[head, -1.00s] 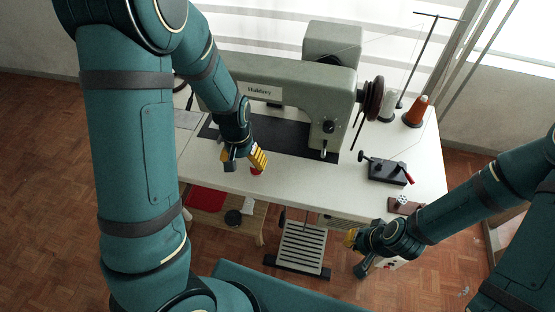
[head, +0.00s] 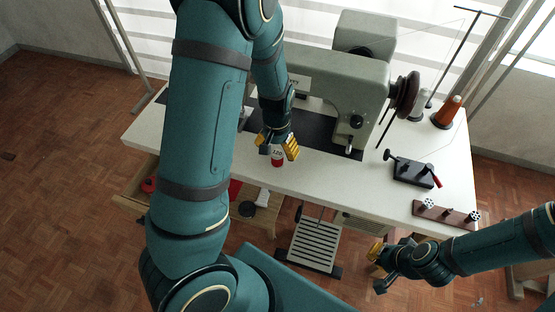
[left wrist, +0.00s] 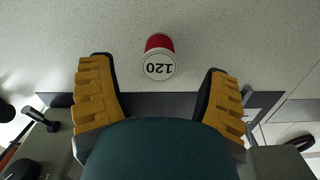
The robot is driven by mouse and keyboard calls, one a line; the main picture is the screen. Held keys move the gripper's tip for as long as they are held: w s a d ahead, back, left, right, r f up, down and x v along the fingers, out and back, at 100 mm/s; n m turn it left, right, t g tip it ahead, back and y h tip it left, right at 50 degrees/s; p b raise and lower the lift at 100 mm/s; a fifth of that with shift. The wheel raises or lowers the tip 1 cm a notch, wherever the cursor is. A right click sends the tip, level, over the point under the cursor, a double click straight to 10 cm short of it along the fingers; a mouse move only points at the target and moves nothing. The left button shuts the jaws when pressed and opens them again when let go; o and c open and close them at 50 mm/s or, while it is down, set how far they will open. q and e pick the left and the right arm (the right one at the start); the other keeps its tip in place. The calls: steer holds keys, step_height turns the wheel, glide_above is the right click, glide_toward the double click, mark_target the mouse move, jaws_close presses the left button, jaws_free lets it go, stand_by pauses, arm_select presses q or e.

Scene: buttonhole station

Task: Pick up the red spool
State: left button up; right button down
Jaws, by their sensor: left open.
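The red spool (head: 277,159) stands on the white sewing table near its front edge. Its white top with the number 120 shows in the left wrist view (left wrist: 159,64). My left gripper (head: 279,147) is open just above and behind the spool in the head view. In the left wrist view its two yellow fingers (left wrist: 159,93) are spread wide, with the spool between their lines and slightly beyond the tips. Nothing is between the fingers. My right gripper (head: 378,268) is off the table's front edge at the lower right; its jaw opening is too small to tell.
The grey-green sewing machine (head: 345,80) stands behind the spool. A black clamp device (head: 411,171), a brown bobbin rack (head: 444,214) and an orange thread cone (head: 447,112) are on the right. The white tabletop (head: 330,176) is clear right of the spool.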

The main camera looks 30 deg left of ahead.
mark_target(277, 158)
arm_select(q)
steer(key=f, duration=0.2)
steer(key=f+b, duration=0.2)
steer(key=f, duration=0.1)
steer(key=shift+w+f, duration=0.25)
steer(key=shift+f, duration=0.05)
steer(key=shift+r, duration=0.1)
steer(key=c, duration=1.1)
